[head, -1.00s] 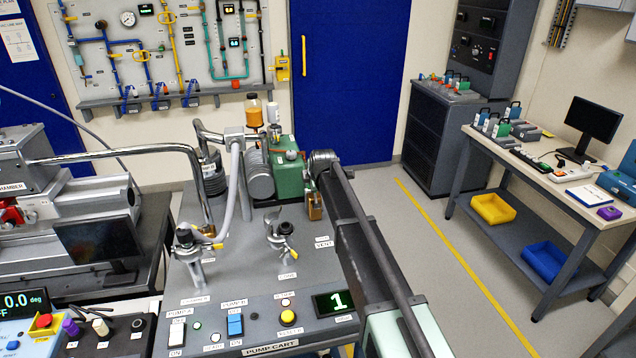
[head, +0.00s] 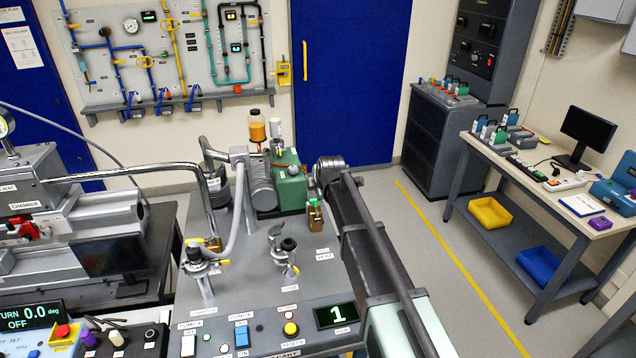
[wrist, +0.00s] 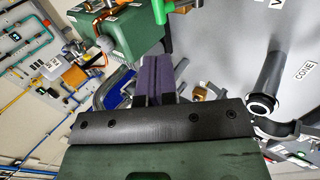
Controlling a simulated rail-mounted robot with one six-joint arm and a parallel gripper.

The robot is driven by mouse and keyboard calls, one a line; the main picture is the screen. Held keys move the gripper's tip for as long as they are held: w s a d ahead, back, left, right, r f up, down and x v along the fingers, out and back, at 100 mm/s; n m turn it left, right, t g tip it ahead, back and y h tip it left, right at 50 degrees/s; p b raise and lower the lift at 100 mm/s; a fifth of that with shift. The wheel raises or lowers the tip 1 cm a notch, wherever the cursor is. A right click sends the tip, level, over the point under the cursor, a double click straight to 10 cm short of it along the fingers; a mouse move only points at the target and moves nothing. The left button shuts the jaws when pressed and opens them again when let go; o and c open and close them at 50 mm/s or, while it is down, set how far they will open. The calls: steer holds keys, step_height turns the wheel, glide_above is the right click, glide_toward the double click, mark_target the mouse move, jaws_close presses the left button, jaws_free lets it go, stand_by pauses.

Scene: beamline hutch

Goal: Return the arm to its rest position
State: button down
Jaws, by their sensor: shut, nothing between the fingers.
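My arm reaches from the lower right of the head view over the right side of the pump cart (head: 340,342). Its far end is near the green pump (head: 290,186). My gripper's fingers are hidden behind the arm in the head view. In the wrist view my gripper (wrist: 162,60) shows two purple fingers pressed together with nothing between them. The port labelled CONE (head: 283,252), with an open clamp, stands on the cart; in the wrist view its dark tube (wrist: 270,80) is right of the fingers. I cannot tell the exact gap between them.
A brass valve (head: 315,214) stands close left of my arm. A bent metal pipe (head: 130,172) joins the chamber (head: 95,218) to the cart's left port (head: 196,262). A bench (head: 540,180) stands at the right. The floor between arm and bench is clear.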

steer(key=s+d+f+m+g+b, duration=0.1)
steer(key=s+m, duration=0.5)
steer(key=s, duration=0.6)
steer(key=s+d+f+m+g+b, duration=0.1)
steer(key=s+d+f+m+g, duration=0.2)
steer(key=s+m, duration=0.4)
steer(key=s+d+f+m+g+h+b, duration=0.1)
steer(key=s+m, duration=0.5)
steer(key=s, duration=1.2)
steer(key=d+f+g+b, duration=0.1)
steer(key=d+g, duration=0.1)
steer(key=d, duration=0.1)
steer(key=shift+d+m+g, duration=0.3)
steer(key=shift+w, duration=0.1)
